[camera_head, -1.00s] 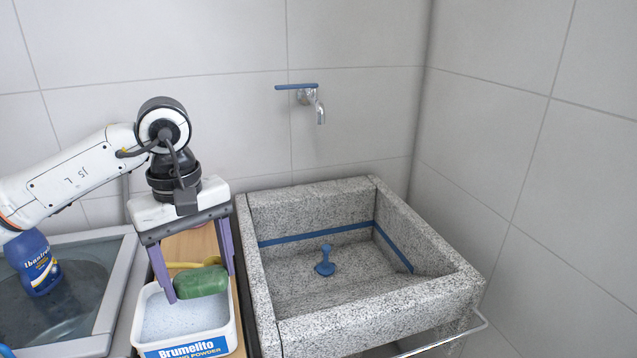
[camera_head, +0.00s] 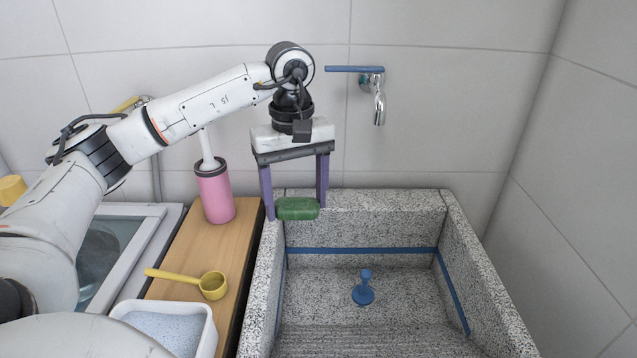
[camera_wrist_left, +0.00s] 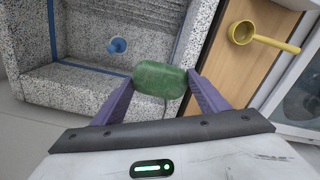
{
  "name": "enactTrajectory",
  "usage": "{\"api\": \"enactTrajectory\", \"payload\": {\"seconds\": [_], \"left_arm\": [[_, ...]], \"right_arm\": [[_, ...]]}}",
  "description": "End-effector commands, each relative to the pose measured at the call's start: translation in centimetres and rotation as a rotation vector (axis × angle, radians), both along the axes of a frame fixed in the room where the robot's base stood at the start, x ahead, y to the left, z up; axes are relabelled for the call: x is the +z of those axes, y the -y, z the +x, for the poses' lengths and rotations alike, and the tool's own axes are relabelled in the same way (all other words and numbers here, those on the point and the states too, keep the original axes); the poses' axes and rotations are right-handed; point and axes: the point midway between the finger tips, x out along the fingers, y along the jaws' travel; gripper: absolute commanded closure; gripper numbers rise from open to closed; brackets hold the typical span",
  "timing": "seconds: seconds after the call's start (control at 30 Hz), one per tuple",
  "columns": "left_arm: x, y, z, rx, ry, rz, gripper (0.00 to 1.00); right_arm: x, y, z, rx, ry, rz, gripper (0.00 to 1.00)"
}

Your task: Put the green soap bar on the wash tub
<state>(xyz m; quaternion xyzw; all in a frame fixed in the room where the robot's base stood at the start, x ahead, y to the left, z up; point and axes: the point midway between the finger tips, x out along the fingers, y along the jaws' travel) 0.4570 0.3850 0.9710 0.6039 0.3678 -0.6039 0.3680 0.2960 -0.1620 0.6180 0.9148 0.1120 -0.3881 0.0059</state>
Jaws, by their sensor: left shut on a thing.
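The green soap bar (camera_head: 297,208) is held between the purple fingers of my left gripper (camera_head: 295,203). In the head view it hangs by the back left corner of the granite wash tub (camera_head: 262,290), at about the height of the rim. I cannot tell whether it touches the rim. The wrist view shows the soap bar (camera_wrist_left: 160,80) between both fingertips, with the tub (camera_wrist_left: 75,85) behind it. My right gripper is not in view.
A blue plug (camera_head: 363,290) stands in the tub basin. A tap (camera_head: 377,100) is on the wall above. Left of the tub, a wooden board (camera_head: 190,262) bears a pink brush holder (camera_head: 214,193) and a yellow scoop (camera_head: 212,286). A white powder tub (camera_head: 208,338) is in front.

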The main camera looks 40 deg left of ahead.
Motion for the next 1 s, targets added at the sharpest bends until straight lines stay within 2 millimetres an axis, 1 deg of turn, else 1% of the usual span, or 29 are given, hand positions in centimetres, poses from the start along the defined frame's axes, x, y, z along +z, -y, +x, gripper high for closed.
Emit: {"api": "enactTrajectory", "payload": {"seconds": [0.03,0.2,0.4,0.6,0.7,0.73,0.8,0.83,1.0], "left_arm": [[0.3,-0.8,1.0,0.004,-0.001,-0.003,0.6],[0.3,-3.3,4.1,0.003,-0.001,-0.002,0.6],[0.2,-5.9,7.2,0.001,0.0,-0.001,0.6],[0.2,-7.9,9.8,0.0,0.001,-0.003,0.6],[0.2,-8.8,10.6,0.0,-0.001,0.0,0.6],[-0.2,-9.0,10.7,-0.001,-0.004,0.0,0.6],[-1.8,-8.9,10.5,-0.003,-0.005,0.001,0.6],[-2.2,-9.0,10.5,-0.003,-0.005,0.001,0.6],[-3.3,-8.9,10.6,-0.002,-0.002,0.001,0.6]], "right_arm": [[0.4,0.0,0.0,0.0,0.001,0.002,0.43],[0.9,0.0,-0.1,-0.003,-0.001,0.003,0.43],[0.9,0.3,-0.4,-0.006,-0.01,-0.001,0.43],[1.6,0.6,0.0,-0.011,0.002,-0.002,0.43],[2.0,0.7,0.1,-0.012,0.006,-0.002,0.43],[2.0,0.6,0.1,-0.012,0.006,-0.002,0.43],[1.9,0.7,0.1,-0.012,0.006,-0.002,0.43],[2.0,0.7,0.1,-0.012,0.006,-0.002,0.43],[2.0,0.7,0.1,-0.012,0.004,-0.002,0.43]]}}
